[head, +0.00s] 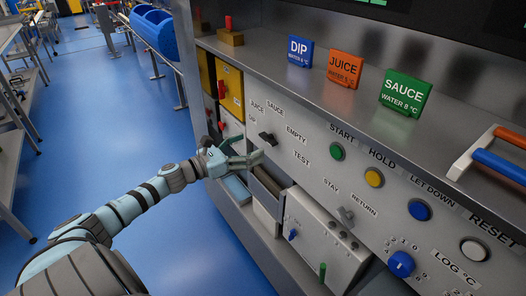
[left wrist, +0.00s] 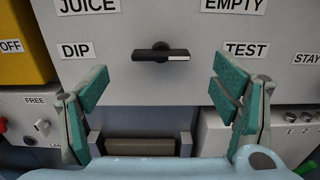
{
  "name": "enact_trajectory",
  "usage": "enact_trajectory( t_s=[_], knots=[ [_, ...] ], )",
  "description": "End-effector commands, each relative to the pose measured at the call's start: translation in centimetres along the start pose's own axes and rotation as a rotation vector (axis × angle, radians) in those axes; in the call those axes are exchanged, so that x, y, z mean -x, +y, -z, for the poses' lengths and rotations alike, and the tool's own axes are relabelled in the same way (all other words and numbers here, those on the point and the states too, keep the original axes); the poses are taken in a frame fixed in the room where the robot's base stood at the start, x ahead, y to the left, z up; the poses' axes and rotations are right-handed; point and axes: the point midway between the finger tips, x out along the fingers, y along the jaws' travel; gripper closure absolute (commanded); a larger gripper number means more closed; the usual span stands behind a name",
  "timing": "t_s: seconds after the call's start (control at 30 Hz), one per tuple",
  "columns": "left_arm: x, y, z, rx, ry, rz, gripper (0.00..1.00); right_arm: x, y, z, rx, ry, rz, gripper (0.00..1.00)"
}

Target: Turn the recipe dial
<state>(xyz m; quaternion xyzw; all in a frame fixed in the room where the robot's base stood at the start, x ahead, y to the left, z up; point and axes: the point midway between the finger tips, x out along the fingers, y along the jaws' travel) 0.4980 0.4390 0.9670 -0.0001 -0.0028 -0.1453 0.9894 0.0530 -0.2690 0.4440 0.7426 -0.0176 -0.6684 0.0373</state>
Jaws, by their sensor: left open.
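The recipe dial (head: 268,138) is a small black bar knob on the grey panel, among the labels DIP, JUICE, SAUCE, EMPTY and TEST. In the left wrist view the dial (left wrist: 161,53) lies level, its pale-marked end to the right, toward TEST. My left gripper (head: 247,152) is just below and left of the dial in the head view. In the left wrist view its green-padded fingers (left wrist: 161,87) are spread wide and empty, with the dial above and between them, apart from both. My right gripper is not in view.
Right of the dial are the START button (head: 337,152), HOLD button (head: 374,178) and a STAY/RETURN knob (head: 346,215). A grey box (head: 318,240) stands below. DIP (head: 299,51), JUICE (head: 345,68) and SAUCE (head: 405,93) signs stand on the shelf. The blue floor at left is open.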

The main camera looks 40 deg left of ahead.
Motion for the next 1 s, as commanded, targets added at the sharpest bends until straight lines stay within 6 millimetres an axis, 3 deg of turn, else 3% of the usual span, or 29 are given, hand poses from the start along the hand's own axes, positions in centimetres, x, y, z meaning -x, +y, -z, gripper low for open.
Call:
enact_trajectory(
  t_s=[0.3, 0.63, 0.9, 1.0],
  knots=[
    [-5.1, 0.1, -0.3, 0.003, -0.003, -0.002, 0.19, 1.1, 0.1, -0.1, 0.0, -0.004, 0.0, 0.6],
    [-5.6, 0.0, -0.1, 0.002, 0.003, 0.001, 0.21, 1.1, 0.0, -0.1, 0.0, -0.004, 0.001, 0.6],
    [-5.6, 0.0, 0.0, 0.002, 0.003, 0.001, 0.64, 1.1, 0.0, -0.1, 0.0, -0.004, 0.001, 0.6],
    [-5.6, 0.0, 0.0, 0.002, 0.003, 0.001, 0.67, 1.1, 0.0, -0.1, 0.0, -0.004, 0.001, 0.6]
  ],
)
